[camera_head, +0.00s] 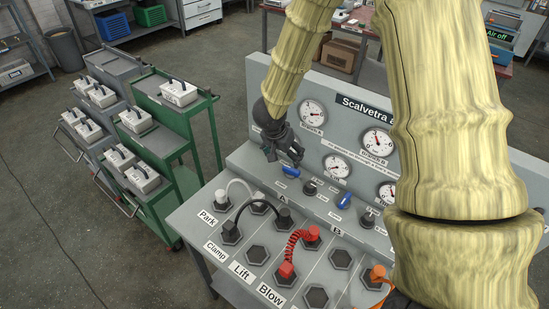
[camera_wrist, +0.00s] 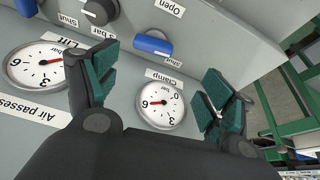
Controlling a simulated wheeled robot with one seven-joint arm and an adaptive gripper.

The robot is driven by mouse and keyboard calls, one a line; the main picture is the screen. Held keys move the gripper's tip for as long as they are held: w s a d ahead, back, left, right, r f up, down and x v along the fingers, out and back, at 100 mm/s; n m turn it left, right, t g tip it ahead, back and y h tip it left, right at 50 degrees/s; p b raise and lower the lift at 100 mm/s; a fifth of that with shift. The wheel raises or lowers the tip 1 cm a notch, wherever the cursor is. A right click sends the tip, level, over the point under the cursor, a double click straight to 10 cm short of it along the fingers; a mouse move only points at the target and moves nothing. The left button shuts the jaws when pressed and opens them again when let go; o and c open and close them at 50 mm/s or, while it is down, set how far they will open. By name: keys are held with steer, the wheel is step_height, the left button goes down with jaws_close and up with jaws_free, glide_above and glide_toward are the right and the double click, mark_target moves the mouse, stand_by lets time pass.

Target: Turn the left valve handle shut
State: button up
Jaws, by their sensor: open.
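The left valve handle is a blue lever (camera_head: 291,171) on the upper part of the grey press panel, at the panel's left. In the wrist view the same blue lever (camera_wrist: 152,45) lies nearly level across the picture, between an "Open" label above and a partly hidden "Shut" label just below it. My gripper (camera_head: 286,156) is just above and behind this lever in the head view. In the wrist view my gripper (camera_wrist: 158,72) is open, with one finger on each side of the lever. The fingers look apart from it; exact depth is unclear.
Close by are a black knob (camera_head: 310,187), a second blue lever (camera_head: 344,201) and a gauge (camera_head: 312,112). Sockets with hoses (camera_head: 297,250) fill the sloping deck. A green cart (camera_head: 165,140) with grey boxes stands left. Open floor lies at far left.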

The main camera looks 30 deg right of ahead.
mark_target(291, 168)
steer(key=s+d+f, duration=0.1)
steer(key=f, duration=0.1)
steer(key=s+d+f, duration=0.1)
steer(key=s, duration=0.1)
steer(key=shift+d+f, duration=0.35)
steer(key=w+f, duration=0.1)
steer(key=f, duration=0.1)
steer(key=w+f, duration=0.2)
steer(key=w+d+f, duration=0.1)
steer(key=shift+w+f, duration=0.4)
steer(key=shift+d, duration=0.1)
steer(key=shift+s+r, duration=0.45)
steer(key=shift+s, duration=0.25)
steer(key=shift+s+r, duration=0.4)
steer(key=shift+s, duration=0.25)
steer(key=shift+c, duration=0.6)
steer(key=shift+w, duration=0.1)
steer(key=c, duration=0.4)
steer(key=shift+w+f, duration=0.65)
steer(key=shift+w, duration=0.05)
steer(key=c, duration=0.5)
steer(key=shift+s+r, duration=0.1)
